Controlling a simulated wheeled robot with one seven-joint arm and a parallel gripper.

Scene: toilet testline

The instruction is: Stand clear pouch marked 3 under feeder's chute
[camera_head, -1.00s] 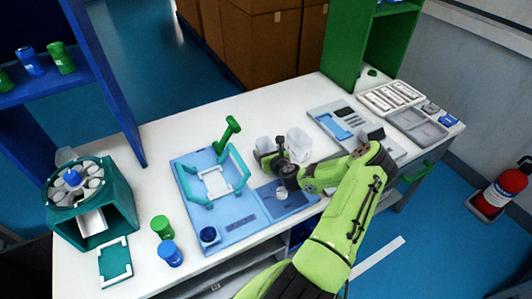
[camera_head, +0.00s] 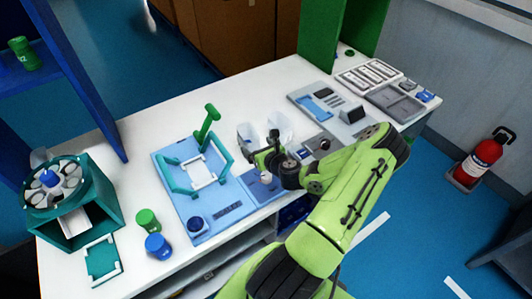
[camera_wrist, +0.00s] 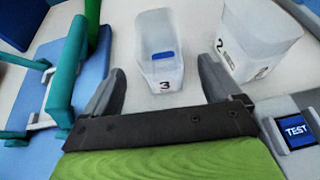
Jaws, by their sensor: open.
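The clear pouch marked 3 (camera_wrist: 160,50) stands upright and open-topped on the white table, with a blue patch visible inside. It is the left of two clear containers in the head view (camera_head: 248,136). My gripper (camera_wrist: 162,72) is open, with one finger on each side of the pouch's near end; I cannot tell whether either touches it. In the head view my gripper (camera_head: 263,156) is just in front of the pouch. The teal feeder (camera_head: 98,195) stands at the table's left end. Its white chute (camera_head: 76,222) slopes down towards a teal pad with white corners (camera_head: 103,260).
A clear container marked 2 (camera_wrist: 255,45) stands close right of the pouch. A blue mat with a teal frame and green-handled post (camera_head: 207,125) lies between pouch and feeder. Green (camera_head: 147,220) and blue (camera_head: 158,246) bottles stand right of the teal pad. A grey TEST device (camera_wrist: 298,130) is at right.

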